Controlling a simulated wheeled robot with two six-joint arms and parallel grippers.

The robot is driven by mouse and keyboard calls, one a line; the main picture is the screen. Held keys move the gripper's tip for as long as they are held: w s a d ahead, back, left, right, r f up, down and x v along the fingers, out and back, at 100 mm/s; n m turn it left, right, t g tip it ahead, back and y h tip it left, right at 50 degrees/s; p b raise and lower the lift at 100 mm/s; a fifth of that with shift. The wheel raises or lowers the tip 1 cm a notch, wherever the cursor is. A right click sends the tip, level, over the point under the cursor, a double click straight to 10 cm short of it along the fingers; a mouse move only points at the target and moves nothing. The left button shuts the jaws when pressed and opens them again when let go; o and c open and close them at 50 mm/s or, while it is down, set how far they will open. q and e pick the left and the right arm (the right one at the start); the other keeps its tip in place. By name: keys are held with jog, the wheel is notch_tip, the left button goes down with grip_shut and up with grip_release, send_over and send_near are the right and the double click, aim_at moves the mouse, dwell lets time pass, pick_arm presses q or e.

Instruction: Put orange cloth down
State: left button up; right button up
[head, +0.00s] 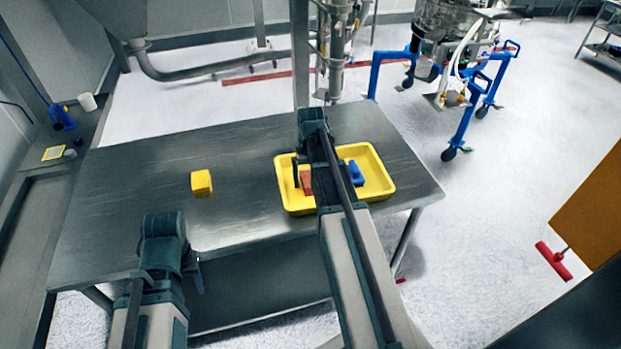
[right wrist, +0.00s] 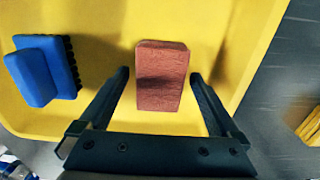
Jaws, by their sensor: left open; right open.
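The orange cloth (head: 306,182) is a reddish-orange folded block inside the yellow tray (head: 379,159). In the right wrist view the cloth (right wrist: 161,95) lies on the tray floor, between and just ahead of the open fingers of my right gripper (right wrist: 160,76), with gaps on both sides. In the head view my right gripper (head: 305,173) is over the tray, and its arm hides part of the tray. My left gripper (head: 197,272) is in front of the table's near edge, away from the tray; its fingers are mostly hidden.
A blue brush (head: 356,173) lies in the tray, right of the cloth. A yellow block (head: 201,183) sits on the metal table (head: 130,205), left of the tray. The table's left part is clear. A metal column (head: 300,55) stands behind the table.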

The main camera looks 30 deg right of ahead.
notch_tip(320, 180, up, 12)
jog(key=p, duration=1.1)
jog(key=shift+f, duration=0.25)
jog(key=s+a+n, duration=0.2)
jog(key=s+a, duration=0.3)
jog(key=a, duration=0.5)
jog(key=s+a+n, duration=0.2)
jog(key=s+a, duration=0.4)
jog(key=a, duration=0.4)
jog(key=s+a+n+h, duration=0.1)
jog(key=s+a+n, duration=0.2)
jog(key=a, duration=0.7)
jog(key=shift+s+a, duration=0.35)
jog(key=shift+s, duration=0.9)
jog(key=shift+f, duration=0.1)
notch_tip(320, 180, down, 4)
jog(key=b, duration=0.4)
